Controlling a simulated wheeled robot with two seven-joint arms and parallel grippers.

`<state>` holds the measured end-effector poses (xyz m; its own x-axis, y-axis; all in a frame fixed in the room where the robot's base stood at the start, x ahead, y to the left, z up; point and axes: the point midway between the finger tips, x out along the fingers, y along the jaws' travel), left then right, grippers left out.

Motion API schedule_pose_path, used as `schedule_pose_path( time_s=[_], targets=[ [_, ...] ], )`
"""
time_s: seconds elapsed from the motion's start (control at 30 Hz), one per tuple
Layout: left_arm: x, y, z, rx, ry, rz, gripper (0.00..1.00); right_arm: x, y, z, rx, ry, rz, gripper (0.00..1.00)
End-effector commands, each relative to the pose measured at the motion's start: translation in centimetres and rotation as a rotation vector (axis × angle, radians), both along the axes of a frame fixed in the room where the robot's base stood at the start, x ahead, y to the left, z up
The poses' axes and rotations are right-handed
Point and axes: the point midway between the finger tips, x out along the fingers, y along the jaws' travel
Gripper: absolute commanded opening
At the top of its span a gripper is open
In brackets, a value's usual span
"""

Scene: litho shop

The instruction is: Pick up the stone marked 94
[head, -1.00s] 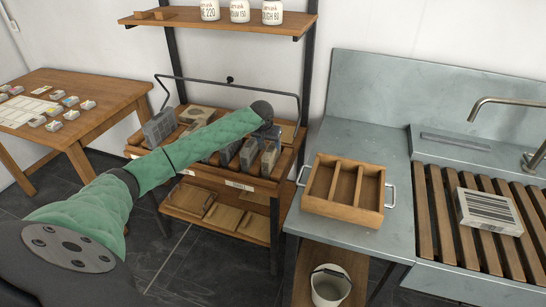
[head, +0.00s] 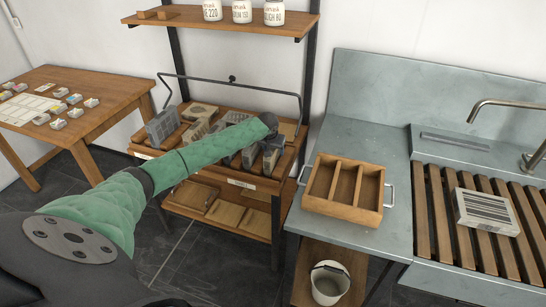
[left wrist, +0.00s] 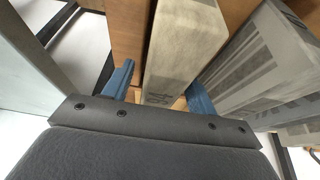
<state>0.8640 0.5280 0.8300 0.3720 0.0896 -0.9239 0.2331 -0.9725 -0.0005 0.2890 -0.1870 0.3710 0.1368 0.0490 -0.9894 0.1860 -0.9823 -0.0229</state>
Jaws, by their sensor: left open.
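Several stones stand in a wooden rack in the head view, including a grey stone block (head: 161,126) at its left end and stones (head: 271,154) at its right end. My left gripper is hidden in the head view behind its arm's dark end, over the rack's right part. In the left wrist view the open left gripper (left wrist: 160,92) has a blue finger on each side of a beige stone (left wrist: 182,45). A dark mark on this stone's near end looks like 94 but is partly hidden. Contact with the fingers cannot be told. My right gripper is not in view.
A grey striped stone (left wrist: 275,70) stands close right of the beige one in the left wrist view. A wooden divided tray (head: 343,222) sits on the metal counter right of the rack. A stone block (head: 487,212) lies on the sink slats. A shelf (head: 220,17) hangs above.

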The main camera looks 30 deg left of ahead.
Motion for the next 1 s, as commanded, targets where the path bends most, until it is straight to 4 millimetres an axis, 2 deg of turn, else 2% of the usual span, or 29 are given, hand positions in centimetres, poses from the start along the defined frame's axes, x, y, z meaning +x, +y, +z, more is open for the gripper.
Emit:
schedule_pose_path(
  time_s=[0.97,1.0],
  targets=[
    [0.00,-0.01,-0.48,0.000,0.000,0.001,0.57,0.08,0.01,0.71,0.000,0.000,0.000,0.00],
    [0.00,-0.01,-0.48,0.000,0.000,0.001,0.51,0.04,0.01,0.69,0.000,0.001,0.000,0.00]
  ],
)
